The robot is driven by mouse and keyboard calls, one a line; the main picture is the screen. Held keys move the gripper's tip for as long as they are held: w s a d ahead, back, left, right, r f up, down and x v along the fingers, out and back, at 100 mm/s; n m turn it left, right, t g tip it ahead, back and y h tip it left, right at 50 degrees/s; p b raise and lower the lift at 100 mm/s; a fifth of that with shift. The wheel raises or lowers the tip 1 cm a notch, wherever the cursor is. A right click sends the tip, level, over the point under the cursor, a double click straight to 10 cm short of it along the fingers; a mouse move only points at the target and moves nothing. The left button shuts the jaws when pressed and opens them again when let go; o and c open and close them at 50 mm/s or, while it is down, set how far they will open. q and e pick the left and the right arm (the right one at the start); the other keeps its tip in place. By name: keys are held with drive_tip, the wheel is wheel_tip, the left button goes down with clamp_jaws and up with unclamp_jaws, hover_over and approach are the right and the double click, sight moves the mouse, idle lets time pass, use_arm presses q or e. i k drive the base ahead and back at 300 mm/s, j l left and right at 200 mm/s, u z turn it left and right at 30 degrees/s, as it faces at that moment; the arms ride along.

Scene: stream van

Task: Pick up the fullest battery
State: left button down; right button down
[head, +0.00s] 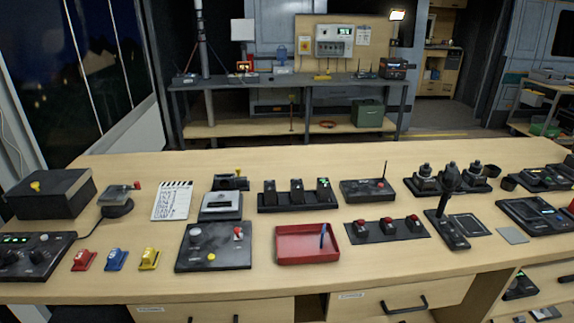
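A black charger dock (297,206) stands in the middle of the long wooden table. Three dark upright batteries sit in it in a row: a left battery (270,192), a middle battery (297,191) and a right battery (323,190). Green light shows clearly near the top of the right battery. On the other two I see at most a tiny light, too small to read. Neither of my grippers shows in the head view.
A red tray (290,259) holding a blue pen lies in front of the dock. A black box with an antenna (367,190) stands right of it, a grey-topped device (220,206) left. A black control panel (213,258) lies front left. Bare wood separates these.

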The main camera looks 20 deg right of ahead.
sight(270, 189)
drive_tip(key=i+z, duration=0.1)
drive_tip(key=z, duration=0.25)
drive_tip(key=i+z, duration=0.1)
drive_tip(key=z, duration=0.25)
drive_tip(key=i+z, duration=0.1)
drive_tip(key=z, duration=0.3)
drive_tip(key=i+l+u, duration=0.5)
drive_tip(key=i+j, duration=0.05)
